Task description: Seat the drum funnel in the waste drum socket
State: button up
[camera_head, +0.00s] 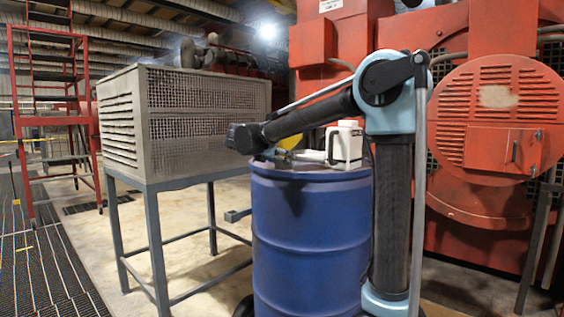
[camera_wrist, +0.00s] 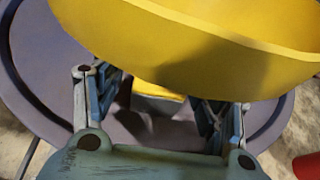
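The yellow drum funnel (camera_wrist: 200,40) fills the top of the wrist view, its wide bowl close to the camera. A smaller yellow part with a grey block below it shows between my fingers. In the head view a small patch of the funnel (camera_head: 290,141) shows above the blue waste drum (camera_head: 310,235), beside my gripper (camera_head: 270,156). In the wrist view the finger links of my gripper (camera_wrist: 160,105) stand apart; the bowl hides the fingertips, so grip contact is unclear. The drum's round grey top (camera_wrist: 35,75) lies beneath. I cannot make out the socket.
A white jug (camera_head: 346,144) stands on the drum top, right of the funnel. A vented metal box on a stand (camera_head: 205,110) is left of the drum. Red machinery (camera_head: 490,110) stands behind on the right. A red object (camera_wrist: 308,165) shows at the wrist view's lower right corner.

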jog(key=v, duration=1.2)
dwell(0.4)
